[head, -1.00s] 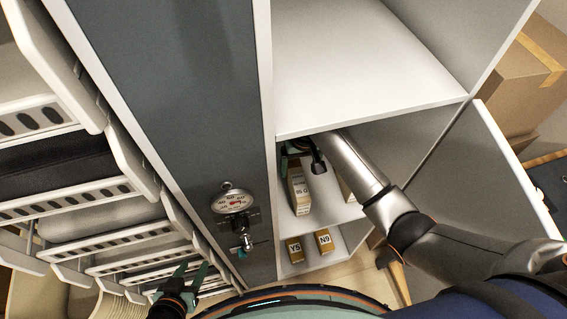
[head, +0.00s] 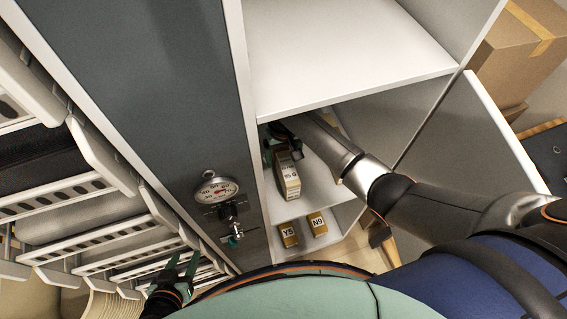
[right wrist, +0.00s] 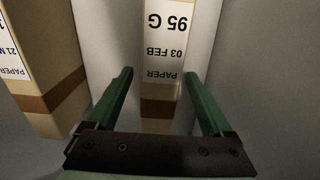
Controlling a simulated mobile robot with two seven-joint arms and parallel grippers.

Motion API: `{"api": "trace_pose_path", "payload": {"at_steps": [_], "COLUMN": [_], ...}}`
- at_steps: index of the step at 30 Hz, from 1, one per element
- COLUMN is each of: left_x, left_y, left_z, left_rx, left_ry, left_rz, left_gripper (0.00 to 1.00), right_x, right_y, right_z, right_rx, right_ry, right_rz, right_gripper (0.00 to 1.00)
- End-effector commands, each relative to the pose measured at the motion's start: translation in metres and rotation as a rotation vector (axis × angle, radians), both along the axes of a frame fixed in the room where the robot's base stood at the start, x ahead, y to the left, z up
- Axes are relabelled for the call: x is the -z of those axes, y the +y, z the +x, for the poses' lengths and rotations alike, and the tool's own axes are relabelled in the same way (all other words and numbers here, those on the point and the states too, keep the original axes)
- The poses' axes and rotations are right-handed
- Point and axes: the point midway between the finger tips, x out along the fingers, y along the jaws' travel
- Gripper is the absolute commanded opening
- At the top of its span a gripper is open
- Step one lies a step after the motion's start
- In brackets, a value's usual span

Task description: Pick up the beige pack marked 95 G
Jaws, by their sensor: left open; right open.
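The beige pack marked 95 G (head: 288,180) stands on the middle shelf of the white cabinet in the head view. In the right wrist view the same pack (right wrist: 165,50) is upside down in the picture, with a label reading 95 G, 03 FEB and PAPER. My right gripper (right wrist: 160,85) is open, with one green finger on each side of the pack's near end; I cannot tell whether they touch it. In the head view my right gripper (head: 278,150) is partly hidden at the pack's far end. My left gripper (head: 180,270) is open and empty at the lower left.
Another beige pack (right wrist: 45,65) stands close beside, at left in the right wrist view. Boxes marked Y5 (head: 288,236) and N9 (head: 317,225) sit on the shelf below. The cabinet's side panel (head: 255,170) is close to the right gripper.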

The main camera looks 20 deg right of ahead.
Motion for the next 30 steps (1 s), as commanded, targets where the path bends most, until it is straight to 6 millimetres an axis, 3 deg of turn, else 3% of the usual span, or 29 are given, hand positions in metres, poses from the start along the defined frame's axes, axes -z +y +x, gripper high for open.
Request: {"api": "trace_pose_path", "payload": {"at_steps": [4,13,30], "left_x": [0.006,0.006,0.006], "left_y": [0.0,0.0,0.0], "left_z": [0.0,0.0,0.001], "left_rx": [0.0,0.0,0.0], "left_ry": [0.0,0.0,-0.001], "left_rz": [0.0,0.0,0.0], "left_gripper": [0.5,0.5,0.5], "right_x": [0.021,0.025,0.024], "right_y": [0.0,0.0,0.0], "right_z": [0.0,0.0,0.0], "right_rx": [-0.001,-0.001,-0.001], "right_ry": [0.001,-0.001,-0.001], "right_rz": [0.0,0.0,0.0], "right_gripper": [0.85,0.85,0.21]}}
